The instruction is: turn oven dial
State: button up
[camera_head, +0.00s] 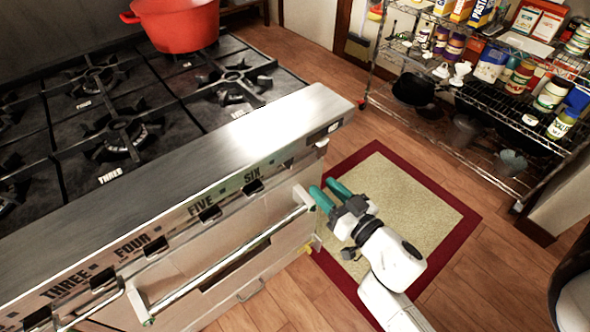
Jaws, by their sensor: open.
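The oven range (260,125) fills the left side of the head view, with a steel front ledge. Its sloped front panel carries printed labels THREE, FOUR, FIVE and SIX, each with a dark square dial beside it. The dial by SIX (253,187) is the nearest clear one to my gripper, and the dial by FIVE (210,213) is left of it. My gripper (326,193) has two teal fingers, spread open and empty. It is right of the dials, beside the right end of the oven handle (230,258). Whether a fingertip touches the handle end, I cannot tell.
A red pot (180,22) stands on the back burners. A wire shelf (480,90) with jars and boxes stands at the upper right. A beige mat with a red border (410,195) lies on the wooden floor below my arm. Floor right of the range is open.

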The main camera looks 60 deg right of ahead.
aim_at(292, 163)
jog(key=shift+t+y, duration=0.4)
jog(key=x, duration=0.7)
jog(key=p+x, duration=0.1)
jog(key=x, duration=0.2)
jog(key=shift+w+a, duration=0.3)
jog(key=shift+w, duration=0.1)
grip_shut()
